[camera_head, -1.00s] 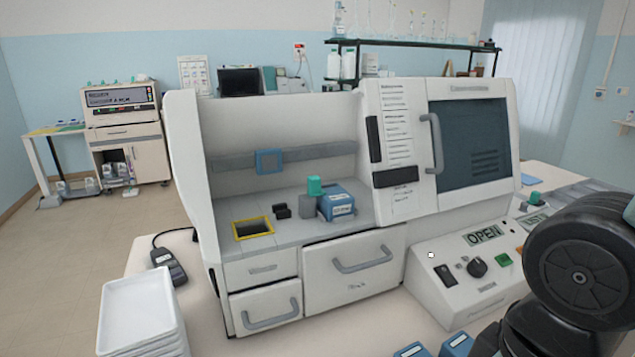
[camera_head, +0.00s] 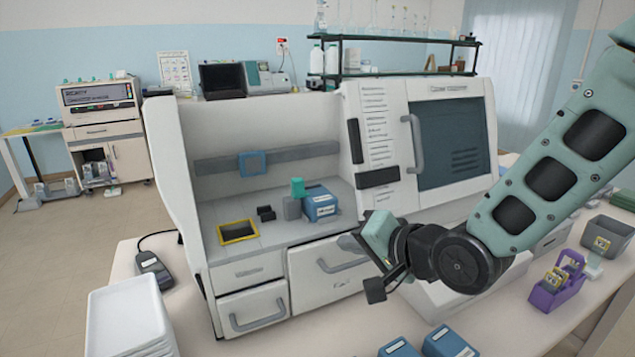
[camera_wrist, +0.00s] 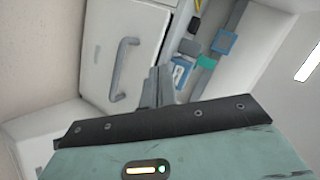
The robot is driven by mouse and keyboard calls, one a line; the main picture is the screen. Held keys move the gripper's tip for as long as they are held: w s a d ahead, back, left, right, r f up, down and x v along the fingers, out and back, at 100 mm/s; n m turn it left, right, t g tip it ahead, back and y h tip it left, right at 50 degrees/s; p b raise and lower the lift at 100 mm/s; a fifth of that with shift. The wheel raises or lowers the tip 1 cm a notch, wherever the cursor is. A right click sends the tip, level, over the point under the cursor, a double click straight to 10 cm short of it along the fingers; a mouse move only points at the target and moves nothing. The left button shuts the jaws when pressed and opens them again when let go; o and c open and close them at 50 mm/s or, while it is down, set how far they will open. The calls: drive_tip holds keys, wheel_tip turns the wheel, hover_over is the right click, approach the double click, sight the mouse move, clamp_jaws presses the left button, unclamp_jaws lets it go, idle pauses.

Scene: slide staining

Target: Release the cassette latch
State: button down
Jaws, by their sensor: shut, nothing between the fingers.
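A blue cassette (camera_head: 320,204) with a white label sits on the grey deck inside the open bay of the white machine. Beside it on the left stands a grey block (camera_head: 292,208) with a green cap (camera_head: 297,187), which may be the latch. In the wrist view the cassette (camera_wrist: 181,76) and green cap (camera_wrist: 206,61) show just beyond my fingertips. My gripper (camera_wrist: 158,72) is shut and empty, apart from them, in front of the machine. Its fingers are hard to make out in the head view.
A yellow-framed opening (camera_head: 238,232), a small black block (camera_head: 266,213) and a blue square frame (camera_head: 252,163) on a rail share the bay. Drawers with handles (camera_head: 342,259) lie below. White trays (camera_head: 128,320) stand front left; a purple rack (camera_head: 558,285) stands right.

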sight(317, 199)
drive_tip(key=w+r+m+t+y, duration=0.3)
drive_tip(key=w+r+m+t, duration=0.1)
drive_tip(key=w+m, duration=0.1)
drive_tip(key=shift+r+m+p, duration=0.3)
drive_tip(key=shift+r, duration=0.05)
drive_tip(key=shift+d, duration=0.1)
drive_tip(key=p+x, duration=0.1)
drive_tip(key=x, duration=0.2)
drive_tip(key=p+x, duration=0.2)
drive_tip(key=x, duration=0.1)
drive_tip(key=p+x, duration=0.1)
drive_tip(key=x, duration=0.2)
drive_tip(key=shift+r, duration=0.25)
drive_tip(key=shift+w+a+f, duration=0.15)
drive_tip(key=shift+w+a, duration=0.15)
drive_tip(key=shift+a, duration=0.1)
